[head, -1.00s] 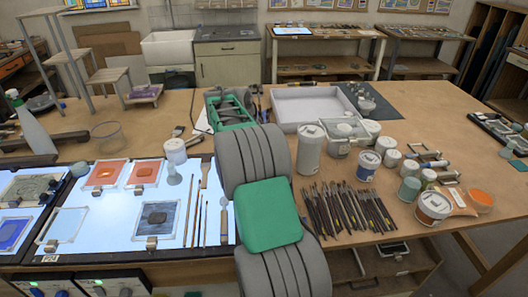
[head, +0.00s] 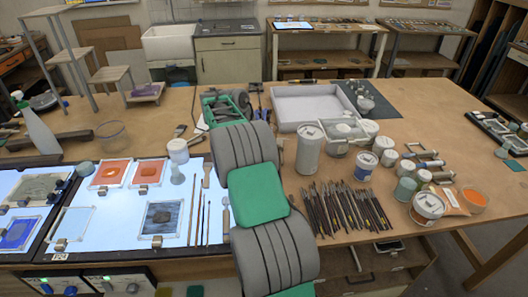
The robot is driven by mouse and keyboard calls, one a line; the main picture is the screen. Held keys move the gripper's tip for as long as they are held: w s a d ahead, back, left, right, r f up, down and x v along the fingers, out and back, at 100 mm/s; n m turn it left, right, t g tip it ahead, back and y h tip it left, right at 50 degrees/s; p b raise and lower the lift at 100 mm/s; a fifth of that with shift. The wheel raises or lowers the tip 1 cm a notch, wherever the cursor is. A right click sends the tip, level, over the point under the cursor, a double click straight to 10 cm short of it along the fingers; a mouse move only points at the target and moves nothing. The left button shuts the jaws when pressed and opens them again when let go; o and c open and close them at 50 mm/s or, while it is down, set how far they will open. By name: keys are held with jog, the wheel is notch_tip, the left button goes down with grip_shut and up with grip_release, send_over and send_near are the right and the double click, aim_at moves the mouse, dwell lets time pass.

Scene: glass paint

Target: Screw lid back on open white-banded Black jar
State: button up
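My gripper (head: 254,101) is beyond my grey and green arm, low over the back middle of the table. Its fingers are small and partly hidden, so I cannot see whether they are open or hold anything. Several jars stand to the right: a tall white one (head: 309,149), one with a blue band (head: 366,166) and a wide one with a dark band (head: 429,206). An orange-topped round container (head: 473,199) is beside the wide jar. A pale jar (head: 178,151) stands on the light panel. I cannot tell which jar is the Black one, nor pick out its loose lid.
Many brushes (head: 346,208) lie in front of the tall jar. A grey tray (head: 285,122) sits behind it. Glass panes lie on the lit panel (head: 105,222) at left. The right rear tabletop (head: 440,115) is mostly clear.

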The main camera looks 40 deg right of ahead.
jog(key=o, duration=1.6)
notch_tip(320, 180, up, 2)
jog(key=shift+w+r+p, duration=0.1)
jog(key=shift+r+p, duration=0.05)
jog(key=shift+p, duration=0.7)
jog(key=shift+r, duration=2)
jog(key=shift+d, duration=0.1)
jog(key=shift+f, duration=0.1)
